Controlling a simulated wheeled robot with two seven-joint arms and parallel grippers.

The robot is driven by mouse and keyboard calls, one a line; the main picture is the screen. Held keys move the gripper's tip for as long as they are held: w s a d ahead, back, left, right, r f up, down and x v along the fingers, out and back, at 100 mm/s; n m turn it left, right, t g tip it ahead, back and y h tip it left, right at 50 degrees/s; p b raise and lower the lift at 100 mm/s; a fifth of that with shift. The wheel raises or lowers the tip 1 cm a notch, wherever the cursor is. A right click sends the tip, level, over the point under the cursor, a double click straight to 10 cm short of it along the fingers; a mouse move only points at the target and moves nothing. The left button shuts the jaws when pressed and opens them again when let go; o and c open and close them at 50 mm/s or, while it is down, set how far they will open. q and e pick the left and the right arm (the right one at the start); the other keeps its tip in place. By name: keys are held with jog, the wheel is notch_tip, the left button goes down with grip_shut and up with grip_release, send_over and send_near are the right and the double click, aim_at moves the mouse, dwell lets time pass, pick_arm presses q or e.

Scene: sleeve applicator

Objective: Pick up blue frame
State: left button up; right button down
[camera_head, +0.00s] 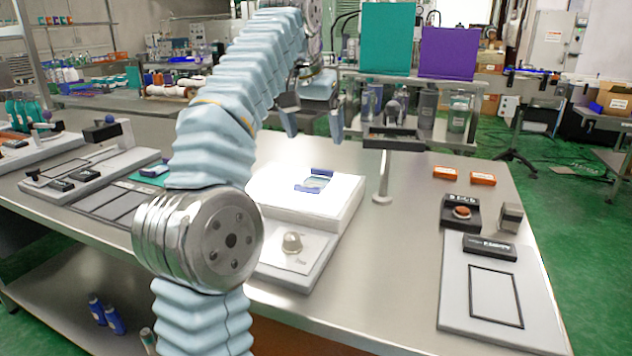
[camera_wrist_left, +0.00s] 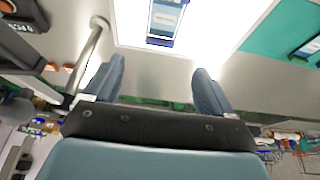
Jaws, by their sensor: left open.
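The blue frame (camera_head: 318,181) lies on a raised white block (camera_head: 335,205) in the middle of the table. Its blue end bars show around a pale, clear middle. It also shows at the top of the left wrist view (camera_wrist_left: 166,18), beyond my fingertips. My left gripper (camera_head: 314,137) is open and empty, above and behind the white block in the head view. Its two blue-grey fingers show apart in the left wrist view (camera_wrist_left: 159,66), with a gap between them and the frame. My right gripper is not in view.
A metal post (camera_head: 383,178) with a dark crossbar stands just right of the block. A white base with a knob (camera_head: 292,242) is in front. Orange-topped boxes (camera_head: 446,173) and a grey board (camera_head: 497,295) lie right. A teal mat (camera_head: 152,175) is left, partly behind my arm.

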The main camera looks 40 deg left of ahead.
aim_at(321, 170)
pick_arm(q)
jog(key=x, duration=0.4)
jog(key=shift+s, duration=0.1)
jog(key=b+x, duration=0.2)
jog(key=x, duration=0.3)
jog(key=shift+f, duration=0.35)
jog(key=c, duration=1.1)
jog(key=shift+r, duration=0.2)
